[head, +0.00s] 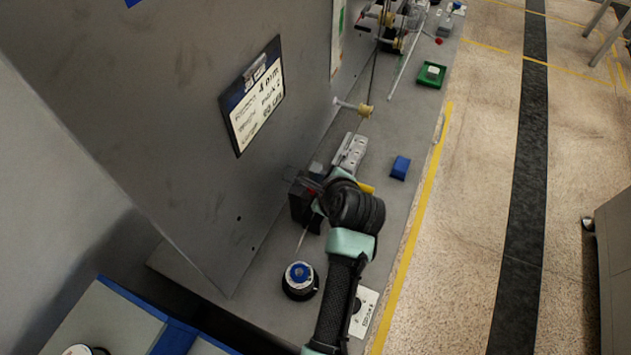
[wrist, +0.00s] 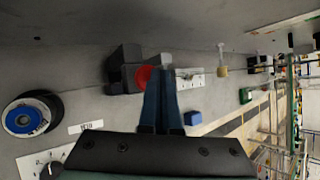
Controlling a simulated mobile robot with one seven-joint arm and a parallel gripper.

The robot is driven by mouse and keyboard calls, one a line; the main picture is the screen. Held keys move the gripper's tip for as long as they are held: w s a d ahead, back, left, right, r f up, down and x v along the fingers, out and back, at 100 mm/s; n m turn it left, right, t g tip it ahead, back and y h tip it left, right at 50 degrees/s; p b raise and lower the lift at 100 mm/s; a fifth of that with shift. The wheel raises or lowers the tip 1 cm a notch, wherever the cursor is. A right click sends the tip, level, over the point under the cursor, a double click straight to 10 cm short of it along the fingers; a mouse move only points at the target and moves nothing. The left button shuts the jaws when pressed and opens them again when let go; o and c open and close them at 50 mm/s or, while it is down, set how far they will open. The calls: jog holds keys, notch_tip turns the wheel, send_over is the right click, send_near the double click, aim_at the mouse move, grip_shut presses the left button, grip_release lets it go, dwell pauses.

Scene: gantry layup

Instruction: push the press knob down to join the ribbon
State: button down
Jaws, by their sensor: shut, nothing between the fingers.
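The press is a dark block (head: 300,207) on the grey bench, left of my gripper in the head view; it also shows in the wrist view (wrist: 124,68). A red round knob (wrist: 143,77) is on its side facing my fingers. My gripper (wrist: 164,74) is shut and empty, its blue fingers overlapping the knob's right edge in the wrist view. I cannot tell whether they touch it. In the head view my wrist hides the fingertips and most of the knob. A thin pale ribbon (head: 302,238) runs from a black spool with a blue centre (head: 300,281) toward the press.
A pale block with holes (head: 350,152) sits just beyond the press. A blue block (head: 400,167) and a green tray (head: 431,75) lie further right and back. A tall grey panel (head: 190,130) with a label card (head: 254,97) rises on the left. A white dial plate (head: 364,312) is near the front.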

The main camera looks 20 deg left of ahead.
jog(key=shift+s+f+b, duration=0.1)
jog(key=shift+f+b, duration=0.2)
jog(key=shift+f, duration=0.5)
jog(key=shift+r, duration=0.1)
dwell(0.4)
jog(key=shift+r+p, duration=1.3)
jog(key=shift+p, duration=0.15)
notch_tip(320, 180, up, 5)
jog(key=p, duration=0.5)
jog(key=shift+r+p, duration=0.15)
jog(key=shift+p, duration=0.2)
